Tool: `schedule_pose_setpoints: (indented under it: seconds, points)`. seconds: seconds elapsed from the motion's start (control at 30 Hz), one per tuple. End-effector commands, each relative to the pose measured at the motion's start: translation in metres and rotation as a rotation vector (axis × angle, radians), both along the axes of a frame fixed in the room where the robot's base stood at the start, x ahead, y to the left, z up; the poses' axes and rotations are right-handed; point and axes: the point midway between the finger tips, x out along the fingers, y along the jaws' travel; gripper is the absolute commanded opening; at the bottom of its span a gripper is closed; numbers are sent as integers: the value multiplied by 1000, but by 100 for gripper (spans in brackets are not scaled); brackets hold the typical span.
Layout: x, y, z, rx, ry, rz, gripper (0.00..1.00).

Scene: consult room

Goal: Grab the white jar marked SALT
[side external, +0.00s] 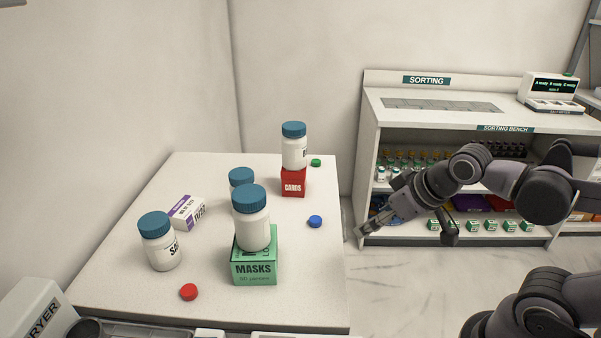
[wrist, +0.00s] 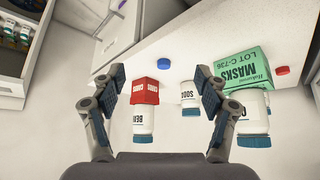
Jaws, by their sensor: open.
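The white jar with a blue lid whose label starts "SA" (side external: 163,250) stands upright on the table at the front left in the side view; the rest of its label is turned away. I cannot make it out in the wrist view. My gripper (side external: 362,230) is off the table's right edge, well to the right of this jar. In the wrist view my gripper (wrist: 160,90) is open, with nothing between its fingers.
One similar jar (side external: 252,230) stands on the green MASKS box (side external: 255,268), another (side external: 294,152) on the red CARDS box (side external: 293,185). The SODA jar (wrist: 189,94) is between them. A purple-white carton (side external: 187,212) and several coloured discs lie on the table (side external: 115,295).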

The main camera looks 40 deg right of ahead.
Motion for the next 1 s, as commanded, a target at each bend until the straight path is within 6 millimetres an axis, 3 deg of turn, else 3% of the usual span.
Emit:
schedule_pose_setpoints:
  seconds: [0.2,0.27,0.67,0.77,1.0]
  points:
    - [0,0,0,0,0,0,74]
    - [0,0,0,0,0,0,86]
    - [0,0,4,0,-1,0,86]
    - [0,0,17,0,-1,0,86]
    - [0,0,67,0,0,0,86]
